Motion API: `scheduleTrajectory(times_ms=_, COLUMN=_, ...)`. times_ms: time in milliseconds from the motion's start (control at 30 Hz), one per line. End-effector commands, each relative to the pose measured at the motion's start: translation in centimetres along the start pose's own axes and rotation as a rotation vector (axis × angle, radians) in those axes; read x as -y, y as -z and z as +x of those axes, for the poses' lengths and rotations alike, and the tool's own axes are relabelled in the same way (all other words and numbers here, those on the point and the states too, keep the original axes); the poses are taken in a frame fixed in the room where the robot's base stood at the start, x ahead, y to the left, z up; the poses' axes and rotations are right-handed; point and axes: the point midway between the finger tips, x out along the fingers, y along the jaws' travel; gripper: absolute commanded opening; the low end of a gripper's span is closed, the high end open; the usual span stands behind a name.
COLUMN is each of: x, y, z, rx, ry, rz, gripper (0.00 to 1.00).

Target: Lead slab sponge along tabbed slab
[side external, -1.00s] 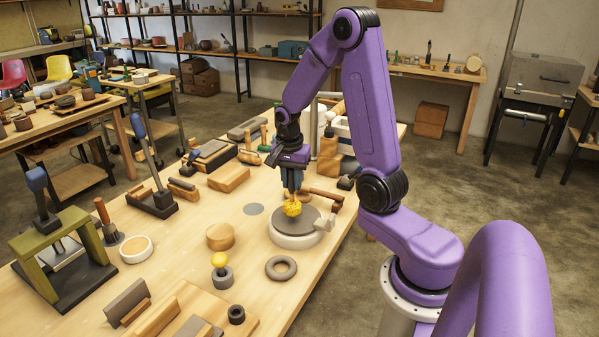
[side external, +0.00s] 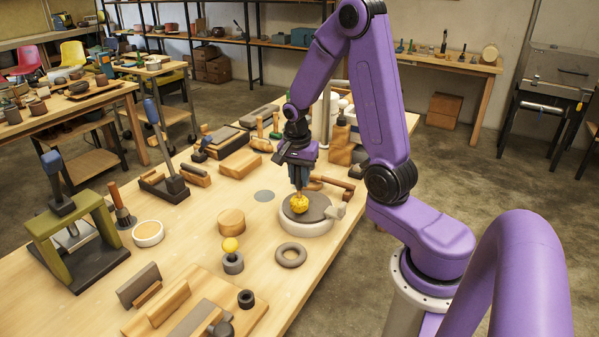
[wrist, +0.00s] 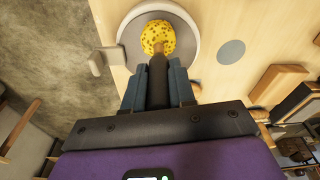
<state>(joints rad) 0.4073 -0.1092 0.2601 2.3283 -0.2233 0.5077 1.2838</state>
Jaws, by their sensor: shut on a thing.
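The slab sponge (side external: 299,203) is a yellow, speckled ball on a thin stick. My gripper (side external: 298,182) is shut on the stick, with the sponge below its fingertips. The sponge also shows just beyond the fingers in the wrist view (wrist: 158,36). It is at the top face of the tabbed slab (side external: 321,209), a dark grey disc with a pale base and a pale block-like tab (side external: 335,211) at its right. The slab's pale rim shows around the sponge in the wrist view (wrist: 192,32). I cannot tell for sure whether sponge and slab touch.
Bare table lies around the flat grey disc (side external: 264,196).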

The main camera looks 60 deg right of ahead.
Motion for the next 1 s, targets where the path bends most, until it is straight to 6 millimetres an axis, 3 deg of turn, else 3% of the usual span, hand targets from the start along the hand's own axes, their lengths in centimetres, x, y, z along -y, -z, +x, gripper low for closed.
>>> scheduleTrajectory(times_ms=833, x=0.0, y=0.0, z=0.5, rx=0.0, ry=0.0, rz=0.002, gripper=0.0)
scheduleTrajectory(times_ms=1000, x=-0.3, y=1.5, z=0.6, rx=0.0, ry=0.0, rz=0.004, gripper=0.0)
